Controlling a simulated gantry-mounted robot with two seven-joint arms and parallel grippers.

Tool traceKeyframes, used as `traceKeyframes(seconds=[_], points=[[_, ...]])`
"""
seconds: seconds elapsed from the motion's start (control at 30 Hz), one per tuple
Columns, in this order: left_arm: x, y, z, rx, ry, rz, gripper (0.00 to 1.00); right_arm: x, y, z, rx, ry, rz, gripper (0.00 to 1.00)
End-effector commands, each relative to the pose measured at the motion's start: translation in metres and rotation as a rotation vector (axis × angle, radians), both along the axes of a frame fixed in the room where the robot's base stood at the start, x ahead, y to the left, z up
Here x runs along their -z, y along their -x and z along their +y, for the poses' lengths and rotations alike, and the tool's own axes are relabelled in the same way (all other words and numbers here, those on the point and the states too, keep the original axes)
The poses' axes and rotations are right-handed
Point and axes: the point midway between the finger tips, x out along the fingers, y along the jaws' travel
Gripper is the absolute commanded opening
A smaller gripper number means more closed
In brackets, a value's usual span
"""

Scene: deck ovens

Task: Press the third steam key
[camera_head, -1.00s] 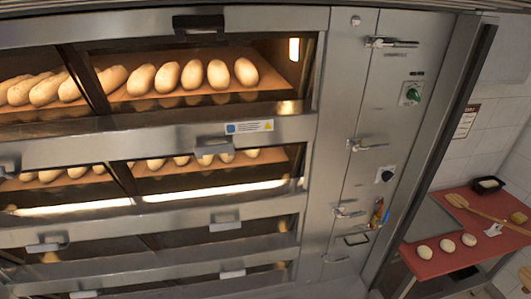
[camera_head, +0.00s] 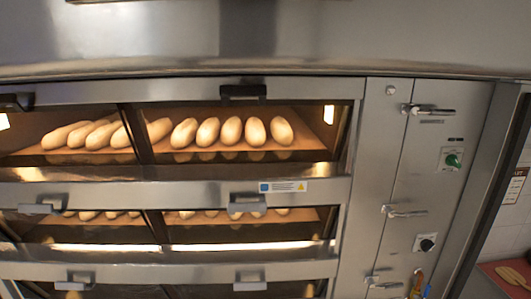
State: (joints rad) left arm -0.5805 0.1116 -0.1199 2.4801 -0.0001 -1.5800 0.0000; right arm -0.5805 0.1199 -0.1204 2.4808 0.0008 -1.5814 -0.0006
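Neither of my grippers is in the head view. The deck oven's steel side panel (camera_head: 376,180) stands at the right and carries several controls. A lever-like metal handle (camera_head: 430,109) is at the top of it, with a green knob (camera_head: 453,160) on a pale plate below. A second metal handle (camera_head: 404,212) is lower, then a black knob (camera_head: 427,244). A third handle (camera_head: 384,283) is near the bottom edge of the view. I cannot tell which part, if any, is the third steam key.
An upper oven deck window (camera_head: 230,170) shows lit pale loaves (camera_head: 231,131); another deck with loaves lies below. Dark handle (camera_head: 243,91) and grey handles stick out in front. A red board (camera_head: 500,279) lies at the lower right. A steel hood (camera_head: 250,40) spans the top.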

Motion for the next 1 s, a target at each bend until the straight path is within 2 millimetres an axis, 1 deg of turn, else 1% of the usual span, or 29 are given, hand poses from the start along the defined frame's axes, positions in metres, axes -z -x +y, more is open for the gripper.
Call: traceKeyframes(seconds=[0.03,0.13,0.53,1.0], points=[[0.0001,0.0000,0.0001,0.000,0.000,0.000,0.15,0.0001,-0.0001,-0.0001,0.000,0.000,0.000,0.00],[0.0001,0.0000,0.0004,0.002,-0.002,0.000,0.00,0.0001,-0.0001,-0.0001,0.000,0.000,0.000,0.00],[0.0004,0.0002,0.0032,0.009,-0.014,0.000,0.00,0.0003,0.0000,0.0000,-0.001,0.000,0.000,0.00],[0.0002,-0.0001,0.0018,0.005,-0.008,0.000,0.00,0.0004,0.0000,0.0000,-0.001,0.000,0.000,0.00]])
